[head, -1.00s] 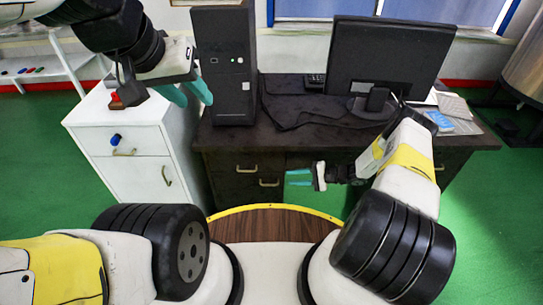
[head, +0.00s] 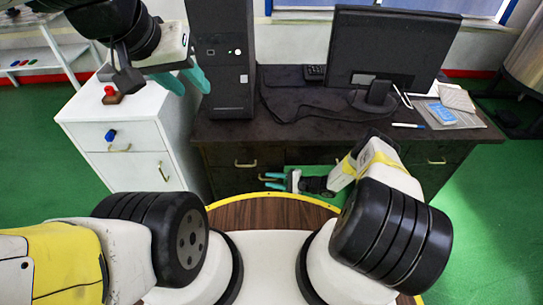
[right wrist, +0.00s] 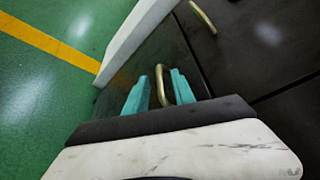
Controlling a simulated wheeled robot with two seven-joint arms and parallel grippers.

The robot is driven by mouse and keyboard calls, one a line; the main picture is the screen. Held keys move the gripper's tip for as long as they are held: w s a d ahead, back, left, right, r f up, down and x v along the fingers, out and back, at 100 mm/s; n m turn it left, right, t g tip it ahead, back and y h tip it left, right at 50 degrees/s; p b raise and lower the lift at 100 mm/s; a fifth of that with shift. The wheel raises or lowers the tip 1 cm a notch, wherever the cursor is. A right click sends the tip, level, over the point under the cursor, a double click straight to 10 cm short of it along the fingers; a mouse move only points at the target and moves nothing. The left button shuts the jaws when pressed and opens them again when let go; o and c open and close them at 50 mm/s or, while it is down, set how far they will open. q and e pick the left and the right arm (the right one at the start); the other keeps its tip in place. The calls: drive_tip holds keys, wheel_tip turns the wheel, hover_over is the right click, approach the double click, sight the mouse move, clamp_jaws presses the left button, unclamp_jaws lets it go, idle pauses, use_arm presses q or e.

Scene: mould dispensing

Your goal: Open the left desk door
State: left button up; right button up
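The dark desk (head: 300,108) stands in front of me. Its left door (right wrist: 165,48) shows in the right wrist view as a dark panel and looks shut. The door's brass handle (right wrist: 160,86) is between the teal fingers of my right gripper (right wrist: 160,82). The fingers are apart, one on each side of the handle; I cannot tell whether they touch it. In the head view my right gripper (head: 272,181) is low at the desk's front and partly hides the handle. My left gripper (head: 187,80) is open and empty, above the white cabinet, left of the computer tower.
A white cabinet (head: 120,133) with a red button (head: 109,92) stands left of the desk. A black computer tower (head: 222,60), a monitor (head: 388,48), a blue item (head: 441,114) and papers are on the desk. Another brass handle (head: 245,163) sits on the desk front.

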drive_tip(key=shift+c, duration=0.4)
clamp_jaws()
idle(1.1)
